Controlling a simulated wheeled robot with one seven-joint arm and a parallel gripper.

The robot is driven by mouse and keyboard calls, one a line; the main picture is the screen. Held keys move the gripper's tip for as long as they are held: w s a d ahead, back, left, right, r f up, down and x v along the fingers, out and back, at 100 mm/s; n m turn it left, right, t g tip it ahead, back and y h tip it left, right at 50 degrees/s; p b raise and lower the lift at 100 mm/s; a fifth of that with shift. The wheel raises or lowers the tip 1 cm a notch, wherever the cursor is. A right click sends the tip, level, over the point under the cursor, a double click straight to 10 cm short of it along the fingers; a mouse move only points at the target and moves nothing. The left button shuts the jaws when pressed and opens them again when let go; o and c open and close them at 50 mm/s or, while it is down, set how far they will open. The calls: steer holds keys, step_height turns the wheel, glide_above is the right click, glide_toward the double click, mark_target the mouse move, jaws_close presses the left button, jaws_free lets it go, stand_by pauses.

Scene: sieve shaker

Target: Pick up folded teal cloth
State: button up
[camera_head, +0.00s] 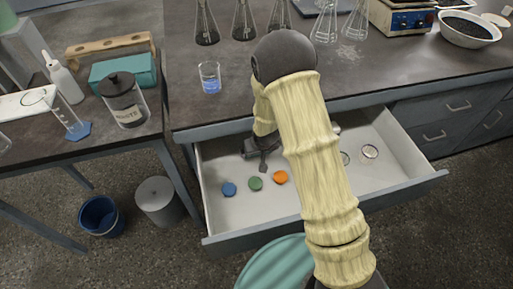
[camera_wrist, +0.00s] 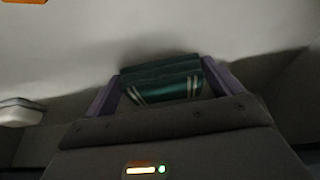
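The folded teal cloth (camera_wrist: 165,78), dark green-teal with pale stripes, shows in the wrist view between the two purple fingers of my gripper (camera_wrist: 162,80). Its layers span most of the gap, and its near part is hidden behind the gripper body. The fingers stand wide apart at its two sides; I cannot tell whether they touch it. In the head view my gripper (camera_head: 263,163) is down in the open drawer (camera_head: 228,212), towards its back left. The cloth is hidden there by my gripper and arm.
Blue (camera_head: 229,189), green (camera_head: 255,183) and orange (camera_head: 281,177) discs lie in the drawer, left of my arm. A glass dish (camera_head: 370,151) lies to the right. The bench edge overhangs the drawer's back; a beaker (camera_head: 210,77) stands above. A teal box (camera_head: 123,72) is on the left table.

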steer(key=c, duration=0.4)
steer(key=shift+r, duration=0.1)
steer(key=shift+r, duration=0.3)
steer(key=r, duration=0.1)
steer(key=d+r+p, duration=0.1)
steer(key=r, duration=0.1)
steer(key=d, duration=0.5)
steer(key=w+d+p, duration=0.1)
steer(key=d, duration=1.1)
steer(key=shift+w+f+p, duration=0.15)
steer(key=shift+w+p, duration=0.1)
steer(key=shift+p, duration=0.05)
